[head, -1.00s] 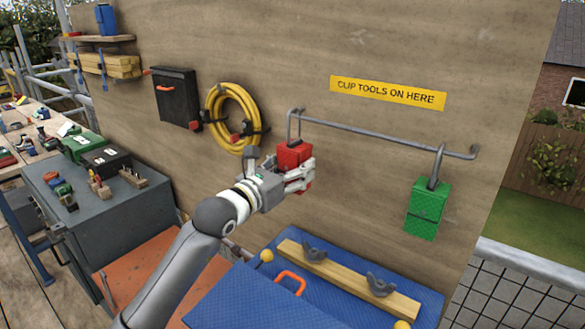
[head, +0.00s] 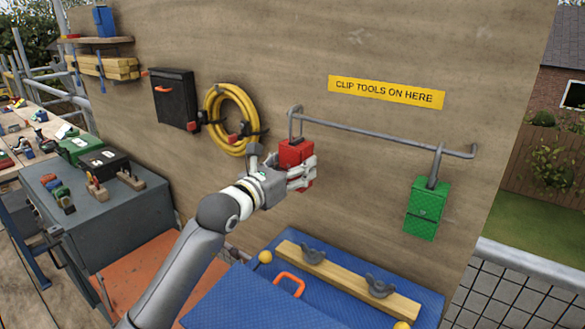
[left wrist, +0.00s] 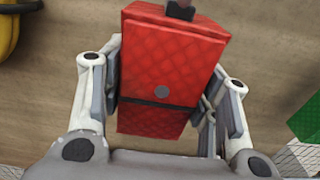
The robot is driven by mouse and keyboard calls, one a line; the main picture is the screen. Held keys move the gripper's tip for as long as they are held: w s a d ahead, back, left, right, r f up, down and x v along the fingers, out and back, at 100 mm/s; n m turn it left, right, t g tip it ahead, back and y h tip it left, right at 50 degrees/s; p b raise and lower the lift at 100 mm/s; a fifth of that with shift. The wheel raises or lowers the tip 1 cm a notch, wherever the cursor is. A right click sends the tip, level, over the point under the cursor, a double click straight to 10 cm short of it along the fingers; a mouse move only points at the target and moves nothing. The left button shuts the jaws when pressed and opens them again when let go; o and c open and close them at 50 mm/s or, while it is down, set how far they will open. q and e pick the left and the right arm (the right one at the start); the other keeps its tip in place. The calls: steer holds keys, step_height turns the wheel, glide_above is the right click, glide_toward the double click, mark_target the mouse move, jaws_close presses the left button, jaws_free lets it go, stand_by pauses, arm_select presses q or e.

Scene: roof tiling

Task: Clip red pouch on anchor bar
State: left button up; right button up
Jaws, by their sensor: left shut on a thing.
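The red pouch (head: 292,152) is held upright in my left gripper (head: 300,176), just under the left end of the anchor bar (head: 380,137). A grey clip loop (head: 295,118) rises from the pouch's top at the bar's left end; I cannot tell whether it is closed around the bar. In the left wrist view the pouch (left wrist: 168,70) sits between both fingers of the gripper (left wrist: 160,105), with a dark strap across it. A green pouch (head: 427,208) hangs from the bar near its right end. My right gripper is not in view.
A yellow sign (head: 387,91) is on the board above the bar. A coiled yellow hose (head: 210,105) and a black box (head: 174,98) hang to the left. Below are a blue mat (head: 350,297) and a timber with wing nuts (head: 345,280). The bar's middle is free.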

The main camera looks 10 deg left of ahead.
arm_select(q)
steer(key=shift+r, duration=0.15)
steer(key=shift+x, duration=0.75)
steer(key=shift+w, duration=0.1)
stand_by(0.3)
steer(key=shift+w+d+b, duration=0.35)
steer(key=shift+w+b, duration=0.1)
steer(key=shift+w, duration=0.3)
steer(key=shift+b, duration=0.5)
stand_by(0.5)
steer(key=shift+f, duration=0.5)
steer(key=shift+f+b, duration=0.15)
steer(key=shift+b, duration=0.2)
